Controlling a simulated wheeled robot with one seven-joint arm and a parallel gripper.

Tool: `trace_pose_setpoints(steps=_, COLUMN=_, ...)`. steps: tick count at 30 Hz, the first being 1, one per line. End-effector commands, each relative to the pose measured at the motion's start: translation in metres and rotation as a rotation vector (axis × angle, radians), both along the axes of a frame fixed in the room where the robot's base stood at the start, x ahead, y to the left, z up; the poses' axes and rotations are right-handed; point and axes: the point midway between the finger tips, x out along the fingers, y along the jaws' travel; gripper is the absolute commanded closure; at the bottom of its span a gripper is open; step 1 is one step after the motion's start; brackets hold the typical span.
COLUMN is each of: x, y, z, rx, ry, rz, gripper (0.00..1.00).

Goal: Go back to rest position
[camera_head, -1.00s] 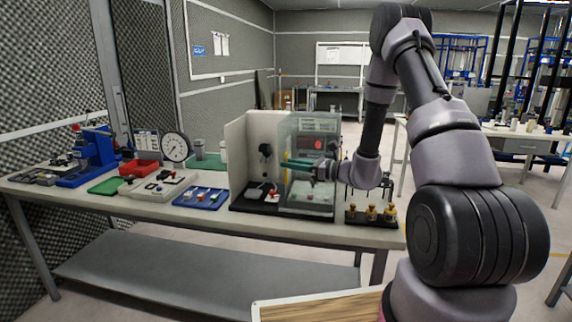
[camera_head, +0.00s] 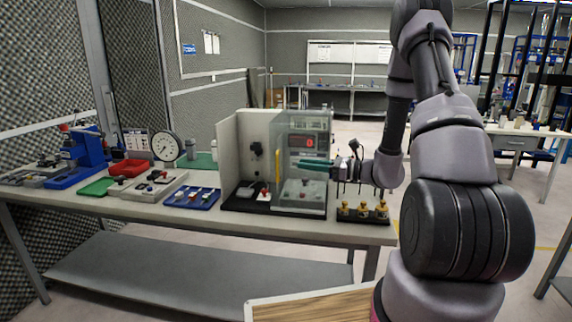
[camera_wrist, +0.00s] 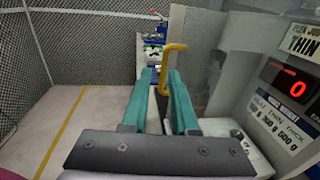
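My gripper (camera_head: 305,162) is at the front of a clear-walled case (camera_head: 302,190) on the workbench. Its two green fingers are apart, with a visible gap between them in the wrist view (camera_wrist: 160,85). A yellow bar handle (camera_wrist: 176,47) appears by the fingertips, and its lower part shows in the gap between them. I cannot tell whether a finger touches it. The handle also shows at the left of the clear panel in the head view (camera_head: 281,149). A display with a red 0 (camera_wrist: 292,84) is to the right of the fingers.
The workbench (camera_head: 120,205) holds a blue tray (camera_head: 192,198), a red bin (camera_head: 136,167) and a round dial (camera_head: 166,147) left of the case. A black rack with brass pieces (camera_head: 362,216) stands right of it, below my wrist. Open floor (camera_head: 352,130) lies behind the bench.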

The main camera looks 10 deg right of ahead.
Motion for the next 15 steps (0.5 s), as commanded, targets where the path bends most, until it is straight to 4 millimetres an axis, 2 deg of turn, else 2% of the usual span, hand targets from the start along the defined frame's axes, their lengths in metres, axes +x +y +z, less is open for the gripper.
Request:
trace_pose_setpoints(steps=5, x=-0.031, y=0.028, z=0.047, rx=-0.136, ry=-0.098, rz=0.187, gripper=0.73)
trace_pose_setpoints(steps=9, x=-0.072, y=0.049, z=0.083, rx=-0.313, ry=-0.201, rz=0.374, gripper=0.73)
trace_pose_setpoints(steps=15, x=-0.130, y=0.057, z=0.116, rx=-0.602, ry=-0.353, rz=0.590, gripper=0.73)
